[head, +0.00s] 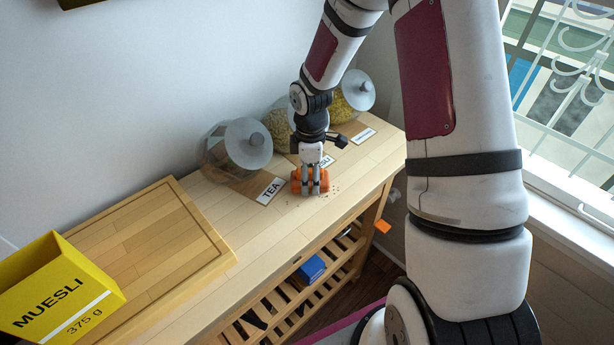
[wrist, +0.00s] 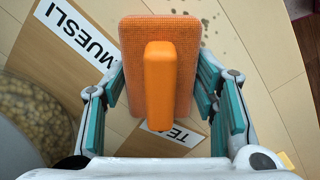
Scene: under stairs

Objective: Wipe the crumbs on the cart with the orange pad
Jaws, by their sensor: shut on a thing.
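The orange pad (head: 297,184) is at the cart's wooden top (head: 233,212), right of the TEA label. In the wrist view the pad (wrist: 183,40) shows a textured base and a raised orange handle (wrist: 160,80). My gripper (head: 315,188) points down, with its fingers on both sides of the pad, shut on it. It also shows in the wrist view (wrist: 165,100). Dark crumbs (head: 334,189) lie on the top just right of the pad. In the wrist view crumbs (wrist: 226,35) lie beside the pad's upper right. Whether the pad touches the top is hard to tell.
Glass jars (head: 248,143) with labels, TEA (head: 270,191) among them, line the wall behind the pad. A cutting board (head: 150,245) and a yellow muesli box (head: 60,290) occupy the left end. A blue item (head: 311,269) sits on the slatted shelf below.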

